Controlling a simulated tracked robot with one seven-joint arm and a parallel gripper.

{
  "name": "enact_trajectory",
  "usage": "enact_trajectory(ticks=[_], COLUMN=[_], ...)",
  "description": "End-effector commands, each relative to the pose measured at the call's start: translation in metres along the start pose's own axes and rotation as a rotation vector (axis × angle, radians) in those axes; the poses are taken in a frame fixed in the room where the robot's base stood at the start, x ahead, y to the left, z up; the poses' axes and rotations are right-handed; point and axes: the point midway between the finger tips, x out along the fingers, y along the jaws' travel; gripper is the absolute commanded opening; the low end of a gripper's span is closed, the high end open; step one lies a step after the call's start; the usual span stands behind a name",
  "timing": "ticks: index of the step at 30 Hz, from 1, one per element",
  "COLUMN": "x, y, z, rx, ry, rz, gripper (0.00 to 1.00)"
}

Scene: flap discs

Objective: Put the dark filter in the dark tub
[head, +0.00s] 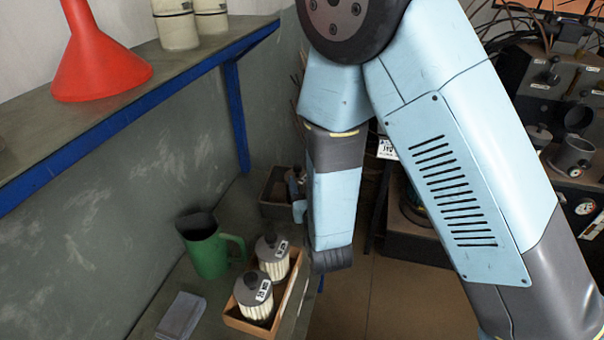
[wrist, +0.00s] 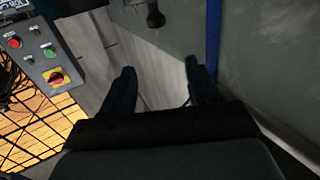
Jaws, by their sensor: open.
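Two filters with dark grey caps and pale pleated sides stand in a wooden box (head: 292,306) on the bench in the head view. One filter (head: 254,298) is nearer and the other (head: 272,254) is behind it. I cannot tell which counts as the dark one. A dark open tub (head: 275,208) stands farther back on the bench, partly hidden by my arm, with small things seemingly inside. In the wrist view, my gripper (wrist: 160,66) is open, with nothing between its fingers. It faces a grey wall, and no filter or tub is clear there.
A green jug (head: 207,246) stands left of the filter box, and a grey block (head: 181,315) lies in front. A blue-edged shelf (head: 110,100) with a red funnel (head: 95,58) and pale canisters overhangs the left. A control panel (wrist: 42,45) shows in the wrist view.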

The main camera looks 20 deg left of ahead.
Motion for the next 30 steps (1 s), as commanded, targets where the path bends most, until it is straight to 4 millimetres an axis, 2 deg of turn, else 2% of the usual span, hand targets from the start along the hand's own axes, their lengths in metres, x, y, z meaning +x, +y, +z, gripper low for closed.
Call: enact_trajectory(ticks=[7, 14, 17, 20, 24, 30], x=[-0.013, -0.012, -0.006, 0.004, 0.017, 0.021], y=[0.001, 0.002, 0.009, 0.027, 0.062, 0.112], z=[0.000, -0.001, -0.007, -0.020, -0.043, -0.077], rx=[0.000, 0.002, 0.015, 0.042, 0.092, 0.154], ry=[0.000, -0.002, -0.020, -0.061, -0.148, -0.268], rz=[0.001, 0.003, 0.015, 0.041, 0.080, 0.123], gripper=[0.60, 0.60, 0.60, 0.60, 0.60, 0.60])
